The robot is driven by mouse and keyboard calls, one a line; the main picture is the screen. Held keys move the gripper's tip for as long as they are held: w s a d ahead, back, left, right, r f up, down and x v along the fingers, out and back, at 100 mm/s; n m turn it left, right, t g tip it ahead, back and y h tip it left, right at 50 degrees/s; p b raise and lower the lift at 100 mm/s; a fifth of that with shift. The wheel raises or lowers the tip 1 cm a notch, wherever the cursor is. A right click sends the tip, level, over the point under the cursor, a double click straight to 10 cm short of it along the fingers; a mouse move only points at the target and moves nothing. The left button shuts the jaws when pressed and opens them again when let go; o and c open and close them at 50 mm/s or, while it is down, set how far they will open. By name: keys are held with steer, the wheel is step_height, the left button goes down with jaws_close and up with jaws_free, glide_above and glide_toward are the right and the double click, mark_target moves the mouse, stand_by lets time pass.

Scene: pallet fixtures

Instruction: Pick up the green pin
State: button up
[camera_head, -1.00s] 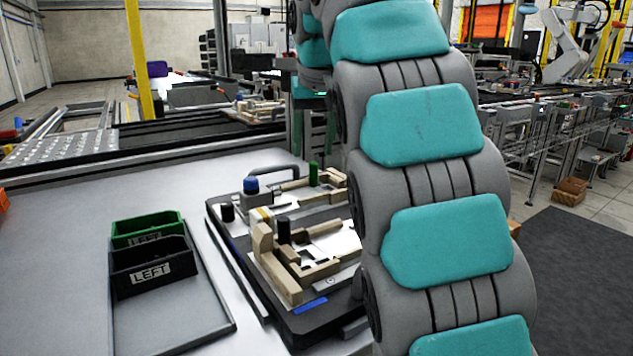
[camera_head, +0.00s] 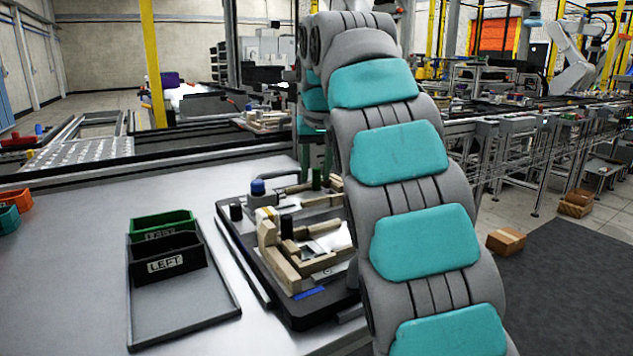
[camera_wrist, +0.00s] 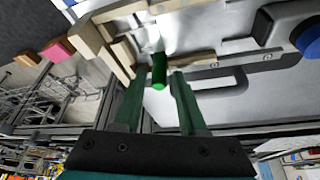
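The green pin (camera_head: 316,179) stands upright at the far side of the pallet fixture (camera_head: 262,278). In the wrist view the green pin (camera_wrist: 159,71) is between the tips of my two dark green fingers. My gripper (camera_wrist: 160,74) is open, with a visible gap between the pin and each finger. In the head view my gripper (camera_head: 315,160) is just above and around the pin's top, partly hidden by my arm. I cannot tell how far down the pin the fingertips reach.
A tray (camera_head: 190,318) with green (camera_head: 163,222) and black bins (camera_head: 168,262) is on the left. Bare table lies between.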

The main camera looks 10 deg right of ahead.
steer(key=shift+d, duration=0.1)
jaws_close()
stand_by(0.4)
